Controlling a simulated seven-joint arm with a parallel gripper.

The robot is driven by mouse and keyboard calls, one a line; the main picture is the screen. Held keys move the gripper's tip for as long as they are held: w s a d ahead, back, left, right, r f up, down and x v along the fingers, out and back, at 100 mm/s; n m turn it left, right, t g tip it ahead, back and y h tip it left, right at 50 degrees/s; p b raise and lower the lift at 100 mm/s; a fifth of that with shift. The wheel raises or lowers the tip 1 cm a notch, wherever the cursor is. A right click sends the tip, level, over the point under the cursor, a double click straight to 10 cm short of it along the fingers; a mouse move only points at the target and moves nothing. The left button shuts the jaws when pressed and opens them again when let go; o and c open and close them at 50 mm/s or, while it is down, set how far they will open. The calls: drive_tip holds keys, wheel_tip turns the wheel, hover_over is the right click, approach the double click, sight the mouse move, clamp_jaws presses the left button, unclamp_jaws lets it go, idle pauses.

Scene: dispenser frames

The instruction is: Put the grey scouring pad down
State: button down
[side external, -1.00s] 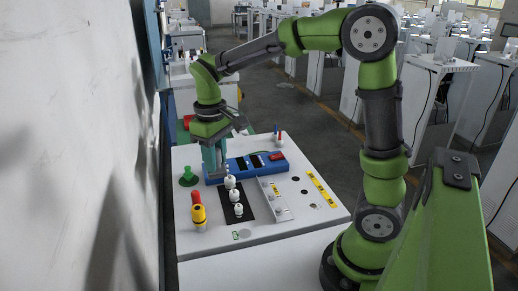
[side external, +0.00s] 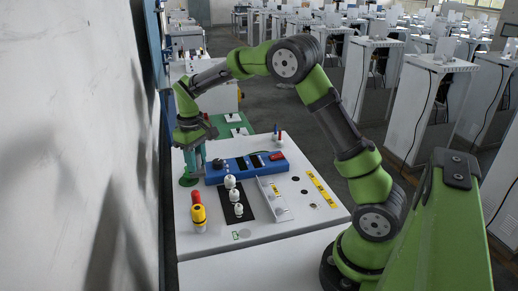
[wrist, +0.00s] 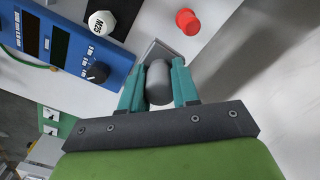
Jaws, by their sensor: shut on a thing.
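The grey scouring pad (wrist: 158,83) shows in the wrist view as a short, rounded grey piece between the two teal fingers. My gripper (wrist: 159,80) is shut on it. A flat grey shape lies just beyond the pad, and I cannot tell whether it belongs to it. In the side external view my gripper (side external: 195,165) points down over the far left part of the white worktop (side external: 270,228), left of the blue device. The pad cannot be made out there, and the gap below it cannot be judged.
A green knob-like piece (side external: 187,182) stands at or just below my fingers. The blue device (side external: 245,166) is close on the right. White fittings (side external: 235,196) stand on a black plate, with red (side external: 196,197) and yellow (side external: 199,215) pieces nearer. A wall rises at left.

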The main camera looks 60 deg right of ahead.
drive_tip(key=w+f, duration=0.1)
drive_tip(key=f, duration=0.2)
drive_tip(key=w+f, duration=0.1)
drive_tip(key=f, duration=0.2)
drive_tip(key=w+f, duration=0.1)
drive_tip(key=f, duration=0.2)
drive_tip(key=shift+d+f, duration=0.25)
drive_tip(key=shift+f, duration=0.05)
drive_tip(key=shift+f, duration=0.15)
drive_tip(key=c, duration=0.8)
unclamp_jaws()
